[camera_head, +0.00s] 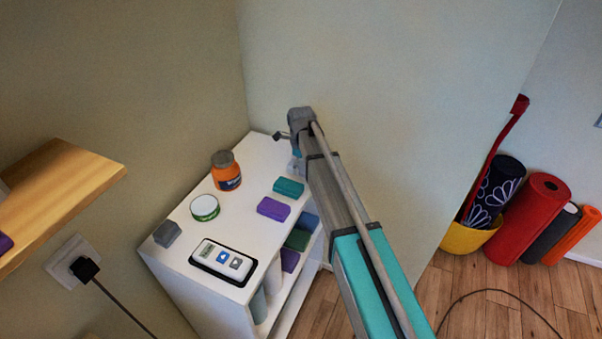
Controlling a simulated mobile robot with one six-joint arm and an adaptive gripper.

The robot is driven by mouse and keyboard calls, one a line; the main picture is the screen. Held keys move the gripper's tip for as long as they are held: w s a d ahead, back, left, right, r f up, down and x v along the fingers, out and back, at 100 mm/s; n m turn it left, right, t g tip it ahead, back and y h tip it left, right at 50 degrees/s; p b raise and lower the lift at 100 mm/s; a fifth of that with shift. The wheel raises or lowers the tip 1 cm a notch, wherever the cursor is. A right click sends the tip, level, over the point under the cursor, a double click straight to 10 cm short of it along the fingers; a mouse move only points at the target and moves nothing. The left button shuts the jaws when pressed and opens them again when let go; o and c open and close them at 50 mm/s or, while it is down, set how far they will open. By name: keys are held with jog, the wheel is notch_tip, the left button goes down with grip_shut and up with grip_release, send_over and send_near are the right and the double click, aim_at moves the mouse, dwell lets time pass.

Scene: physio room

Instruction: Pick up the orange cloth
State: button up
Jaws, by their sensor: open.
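I see no orange cloth in the head view. My arm reaches up from the bottom right over the white shelf unit (228,227). My gripper (282,136) shows only as a small dark part at the far end of the arm, above the back right corner of the unit. Its jaws are open, and I see nothing held between them. The arm hides part of the unit's right back side.
The unit's top bears an orange jar (227,172), a green-white tin (205,207), a purple block (273,209), a teal block (288,187), a grey block (167,233) and a white device (223,261). A wooden shelf (70,190) juts out left. Rolled mats (532,215) stand right.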

jog(key=shift+f, duration=0.3)
dwell(0.5)
jog(key=c, duration=1.1)
jog(key=shift+r, duration=0.15)
notch_tip(320, 180, up, 2)
jog(key=shift+r+p, duration=0.25)
jog(key=shift+p, duration=1)
jog(key=s+d+r+p, duration=0.4)
jog(key=s+r+p, duration=0.6)
jog(key=s, duration=0.3)
jog(key=shift+s+r, duration=0.15)
jog(key=shift+s, duration=0.05)
